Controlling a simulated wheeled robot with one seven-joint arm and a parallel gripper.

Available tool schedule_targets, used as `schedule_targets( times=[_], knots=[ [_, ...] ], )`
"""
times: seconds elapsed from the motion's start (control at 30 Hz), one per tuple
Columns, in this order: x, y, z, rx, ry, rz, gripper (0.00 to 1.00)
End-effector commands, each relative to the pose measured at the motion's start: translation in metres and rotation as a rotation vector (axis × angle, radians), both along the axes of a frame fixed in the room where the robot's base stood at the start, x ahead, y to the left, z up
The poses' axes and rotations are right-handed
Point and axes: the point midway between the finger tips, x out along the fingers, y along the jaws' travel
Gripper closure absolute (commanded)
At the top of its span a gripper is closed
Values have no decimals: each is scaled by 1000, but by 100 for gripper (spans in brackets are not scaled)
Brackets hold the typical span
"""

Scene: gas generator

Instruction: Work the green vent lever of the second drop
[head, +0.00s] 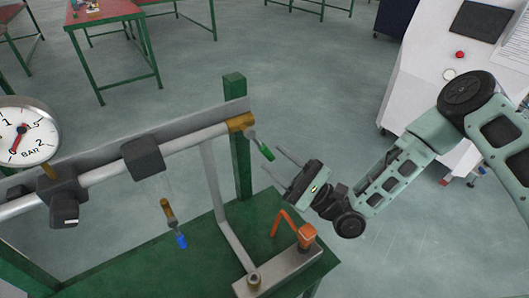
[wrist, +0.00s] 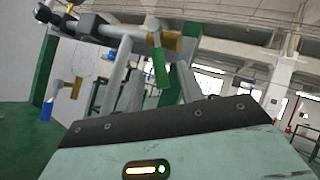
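The green vent lever (head: 264,149) hangs slanting down from a brass fitting (head: 241,123) at the right end of the grey pipe. In the wrist view, the green lever (wrist: 161,68) hangs nearly upright, below its brass fitting (wrist: 166,43). My gripper (head: 269,157) is open, with its two thin fingers apart and pointing up-left at the lever. The lever's lower end appears at the gap between the fingertips. I cannot tell whether they touch or differ in depth. A blue lever (head: 181,241) hangs from another brass fitting farther left.
A pressure gauge (head: 22,132) stands at the left. An orange handle (head: 284,220) on a metal block rises from the green bench (head: 205,262) below my gripper. A green post (head: 236,165) stands behind the pipe end. A white cabinet (head: 425,70) is at the right.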

Motion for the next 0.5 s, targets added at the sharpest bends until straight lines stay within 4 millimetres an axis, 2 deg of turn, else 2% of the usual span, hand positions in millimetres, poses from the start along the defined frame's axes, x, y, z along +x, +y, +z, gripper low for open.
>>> schedule_targets(
  times=[0.03,0.3,0.5],
  knots=[
    [-4,-10,-10,-1,4,-1,62],
    [-23,-59,-44,-1,2,-3,62],
    [-33,-83,-60,0,2,-1,62]
  ],
)
